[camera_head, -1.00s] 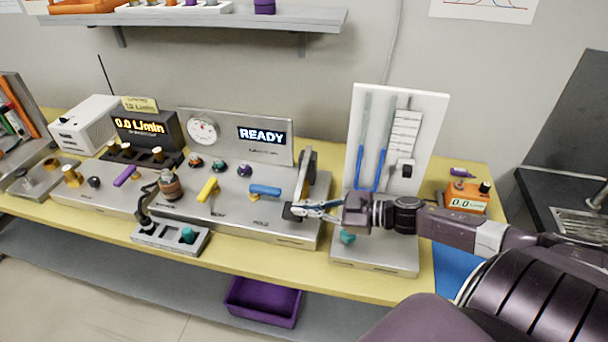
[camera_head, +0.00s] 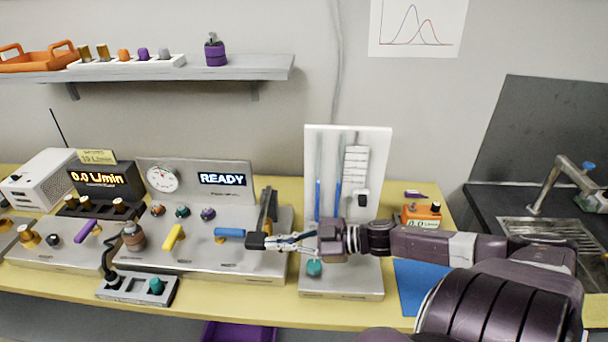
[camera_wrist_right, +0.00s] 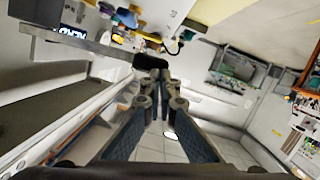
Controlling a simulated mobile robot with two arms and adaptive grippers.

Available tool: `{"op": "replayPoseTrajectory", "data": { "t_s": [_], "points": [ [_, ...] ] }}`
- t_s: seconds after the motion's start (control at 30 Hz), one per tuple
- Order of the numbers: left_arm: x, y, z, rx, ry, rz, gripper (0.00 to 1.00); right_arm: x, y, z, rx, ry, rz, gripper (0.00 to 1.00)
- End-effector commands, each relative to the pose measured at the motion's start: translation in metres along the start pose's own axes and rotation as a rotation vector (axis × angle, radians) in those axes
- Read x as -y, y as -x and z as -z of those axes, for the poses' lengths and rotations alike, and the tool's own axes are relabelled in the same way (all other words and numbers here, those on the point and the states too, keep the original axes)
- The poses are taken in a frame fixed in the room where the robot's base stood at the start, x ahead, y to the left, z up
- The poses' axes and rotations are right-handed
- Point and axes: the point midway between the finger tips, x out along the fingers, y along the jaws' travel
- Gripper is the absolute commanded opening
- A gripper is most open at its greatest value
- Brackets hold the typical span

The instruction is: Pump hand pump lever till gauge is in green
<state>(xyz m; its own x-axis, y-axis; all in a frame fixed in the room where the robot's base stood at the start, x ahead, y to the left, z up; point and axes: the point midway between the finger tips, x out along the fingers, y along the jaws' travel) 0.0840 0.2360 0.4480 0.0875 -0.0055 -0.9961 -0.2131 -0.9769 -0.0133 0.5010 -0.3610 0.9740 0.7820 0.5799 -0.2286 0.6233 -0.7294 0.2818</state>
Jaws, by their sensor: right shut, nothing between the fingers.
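The hand pump lever (camera_head: 267,210) appears as a dark upright bar with a yellowish strip at the right end of the grey pump panel (camera_head: 200,262). The round white gauge (camera_head: 162,179) is on the panel's back plate, left of a lit READY display (camera_head: 222,179). Its needle and colour zone are too small to read. My right gripper (camera_head: 268,241) is shut and empty, its tips at a dark piece by the lever's lower part. In the right wrist view the shut fingers (camera_wrist_right: 157,75) point at a dark rounded end of a grey bar; contact is unclear. My left gripper is not in view.
A white manometer board (camera_head: 376,150) on a grey base (camera_head: 340,284) stands right of the panel, behind and below my right arm. Blue (camera_head: 230,233) and yellow (camera_head: 174,237) valve handles sit left of the gripper. An orange meter (camera_head: 421,215) is farther right.

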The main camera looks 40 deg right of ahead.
Motion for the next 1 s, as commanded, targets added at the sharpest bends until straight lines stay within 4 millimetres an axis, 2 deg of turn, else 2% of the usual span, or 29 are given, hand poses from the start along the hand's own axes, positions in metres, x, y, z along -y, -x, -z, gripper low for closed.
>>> {"op": "replayPoseTrajectory", "data": {
  "t_s": [0.3,0.53,0.7,1.0],
  "points": [
    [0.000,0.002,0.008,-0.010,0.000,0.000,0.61,0.001,0.039,0.000,0.001,-0.002,0.001,0.00],
    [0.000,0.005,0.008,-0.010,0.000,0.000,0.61,0.001,0.062,0.001,-0.001,-0.001,0.000,0.00],
    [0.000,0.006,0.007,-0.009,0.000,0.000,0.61,0.000,0.070,0.002,-0.003,0.000,-0.001,0.00],
    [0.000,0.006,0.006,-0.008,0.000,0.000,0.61,0.000,0.072,0.002,-0.004,0.001,-0.001,0.00]
  ]
}}
